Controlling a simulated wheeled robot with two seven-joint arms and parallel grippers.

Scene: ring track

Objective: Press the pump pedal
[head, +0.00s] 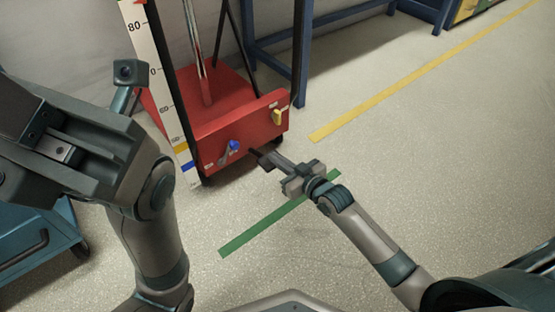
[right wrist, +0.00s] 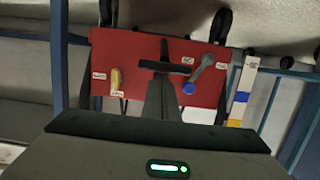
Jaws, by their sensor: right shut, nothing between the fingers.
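The red pump unit (head: 240,138) stands on the floor at upper centre; its red front panel also shows in the right wrist view (right wrist: 130,58). A dark crossbar (right wrist: 150,65), which looks like the pedal, sits before the panel's middle. My right gripper (head: 268,158) is shut and empty, pointing at the panel with its tips at or close to this bar. I cannot tell whether they touch. A grey lever with a blue knob (head: 233,146) and a yellow handle (head: 277,117) sit on the panel either side.
A blue bench frame (head: 300,50) stands behind the unit, and a blue cart (head: 35,240) is at lower left. A scale strip (head: 150,60) rises at the unit's left. Green tape (head: 265,225) and yellow tape (head: 400,90) mark the floor, which is clear on the right.

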